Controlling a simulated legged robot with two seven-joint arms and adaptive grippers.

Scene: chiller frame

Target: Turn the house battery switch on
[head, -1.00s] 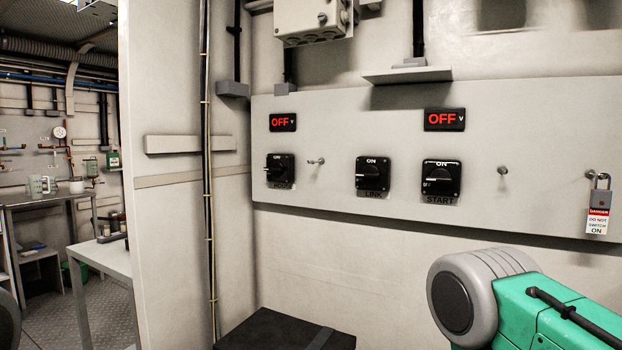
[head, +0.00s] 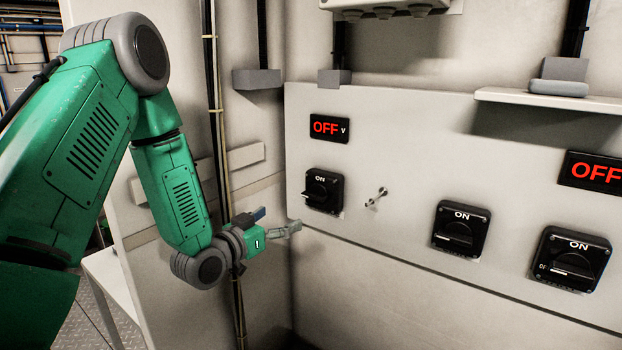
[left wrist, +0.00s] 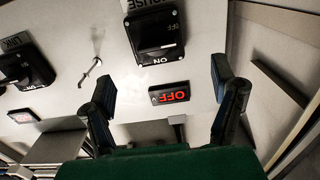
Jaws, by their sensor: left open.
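The house battery switch (head: 323,191) is a black rotary switch at the left end of the grey panel. Its handle lies across the face, with ON marked at the top. A red OFF display (head: 329,128) sits above it. The left wrist view shows the switch upside down (left wrist: 156,40) with its HOUSE label, and the OFF display (left wrist: 169,94). My left gripper (head: 277,219) is open and empty, to the left of the switch and slightly lower, apart from it. In the left wrist view its fingers (left wrist: 162,84) are spread wide below the switch. My right gripper is out of view.
To the right on the panel (head: 400,115) are a small metal peg (head: 376,197), the link switch (head: 461,229) and the start switch (head: 571,260). A shelf (head: 546,100) juts out above. A vertical cable run (head: 212,110) is on the left wall.

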